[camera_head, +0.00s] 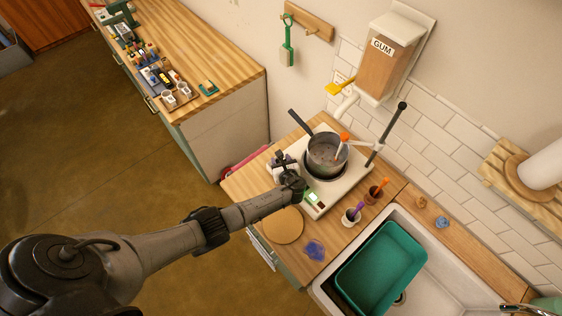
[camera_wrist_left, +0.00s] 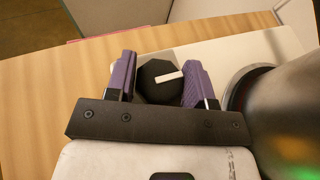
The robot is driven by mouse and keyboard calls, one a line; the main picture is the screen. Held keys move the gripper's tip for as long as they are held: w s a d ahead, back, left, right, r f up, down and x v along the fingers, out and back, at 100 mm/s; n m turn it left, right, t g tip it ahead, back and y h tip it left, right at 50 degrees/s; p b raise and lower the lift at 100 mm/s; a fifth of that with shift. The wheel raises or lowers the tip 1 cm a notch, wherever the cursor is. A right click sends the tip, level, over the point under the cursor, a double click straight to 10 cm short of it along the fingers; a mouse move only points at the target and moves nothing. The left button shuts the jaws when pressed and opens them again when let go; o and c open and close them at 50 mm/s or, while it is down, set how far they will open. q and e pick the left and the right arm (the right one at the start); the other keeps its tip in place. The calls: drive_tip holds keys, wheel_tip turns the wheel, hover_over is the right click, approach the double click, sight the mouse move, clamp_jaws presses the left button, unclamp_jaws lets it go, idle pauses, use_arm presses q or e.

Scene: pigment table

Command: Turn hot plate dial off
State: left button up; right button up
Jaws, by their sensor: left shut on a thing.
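The white hot plate (camera_head: 345,186) stands on the wooden counter with a grey pot (camera_head: 322,155) on its burner. My left gripper (camera_head: 283,160) is at the plate's near left corner. In the left wrist view, the black dial (camera_wrist_left: 152,88) with a white pointer mark sits between the purple fingertips of my left gripper (camera_wrist_left: 160,82). The gripper is shut on the dial, one finger on each side. The white mark points to the right and slightly up in that view. The dial is hidden behind the gripper in the head view. My right gripper is not in view.
A green-lit display (camera_head: 313,198) is on the plate's front. A stand rod (camera_head: 388,133) rises behind the pot. A round cork mat (camera_head: 284,226), purple pigment (camera_head: 314,249) and small cups lie nearby. A sink with a green tub (camera_head: 381,263) is at the right.

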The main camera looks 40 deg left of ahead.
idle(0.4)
use_arm(q)
drive_tip(key=o, duration=0.9)
drive_tip(key=v, duration=1.2)
drive_tip(key=shift+d+r+p, duration=0.15)
drive_tip(key=shift+d+p, duration=0.05)
drive_tip(key=shift+p, duration=0.2)
drive_tip(key=shift+s+d+r, duration=0.3)
drive_tip(key=shift+d, duration=0.25)
